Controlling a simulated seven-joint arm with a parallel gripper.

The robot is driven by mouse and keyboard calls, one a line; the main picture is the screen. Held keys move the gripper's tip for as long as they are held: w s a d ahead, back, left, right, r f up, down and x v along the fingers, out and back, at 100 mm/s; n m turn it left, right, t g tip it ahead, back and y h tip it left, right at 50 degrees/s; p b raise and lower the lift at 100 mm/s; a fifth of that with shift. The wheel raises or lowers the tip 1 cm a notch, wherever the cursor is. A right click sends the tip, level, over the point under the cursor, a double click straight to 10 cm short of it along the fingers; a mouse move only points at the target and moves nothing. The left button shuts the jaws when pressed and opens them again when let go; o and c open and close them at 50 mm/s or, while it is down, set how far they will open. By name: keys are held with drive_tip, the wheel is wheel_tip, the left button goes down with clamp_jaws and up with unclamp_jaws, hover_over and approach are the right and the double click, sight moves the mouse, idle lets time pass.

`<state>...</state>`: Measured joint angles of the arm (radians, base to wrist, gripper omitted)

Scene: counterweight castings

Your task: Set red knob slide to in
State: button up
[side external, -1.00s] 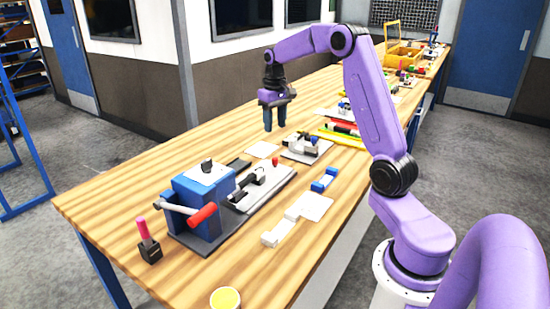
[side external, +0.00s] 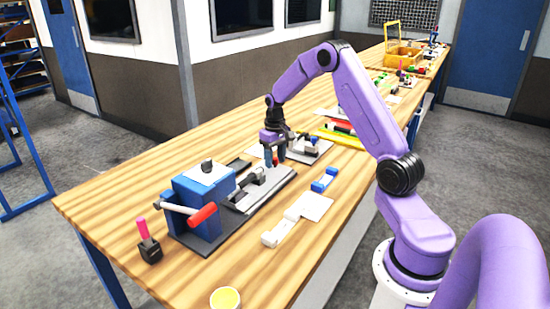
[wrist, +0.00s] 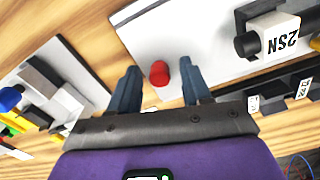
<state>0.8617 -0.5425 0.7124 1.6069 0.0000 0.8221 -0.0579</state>
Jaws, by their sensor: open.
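The red knob (wrist: 159,73) stands at the end of a light grey slide plate (wrist: 160,30). In the side view the red knob (side external: 275,161) shows low beside the fingers. My gripper (side external: 275,158) is open and points down over the plate's far end. I cannot tell from the frames whether the fingers touch the knob. The slide's block (side external: 257,175) sits further along the plate, toward the blue box.
A blue box with a red-ended lever (side external: 203,215) stands at the near end of the plate. A blue block (side external: 324,180) and white pieces (side external: 310,206) lie to the right. Another fixture (side external: 308,147) is close behind my gripper. The left side of the wooden table (side external: 120,190) is clear.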

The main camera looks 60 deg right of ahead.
sight(261, 168)
clamp_jaws()
drive_tip(key=a, duration=0.8)
drive_tip(key=shift+a, duration=0.1)
unclamp_jaws()
wheel_tip(261, 168, up, 18)
drive_tip(key=shift+f, duration=0.25)
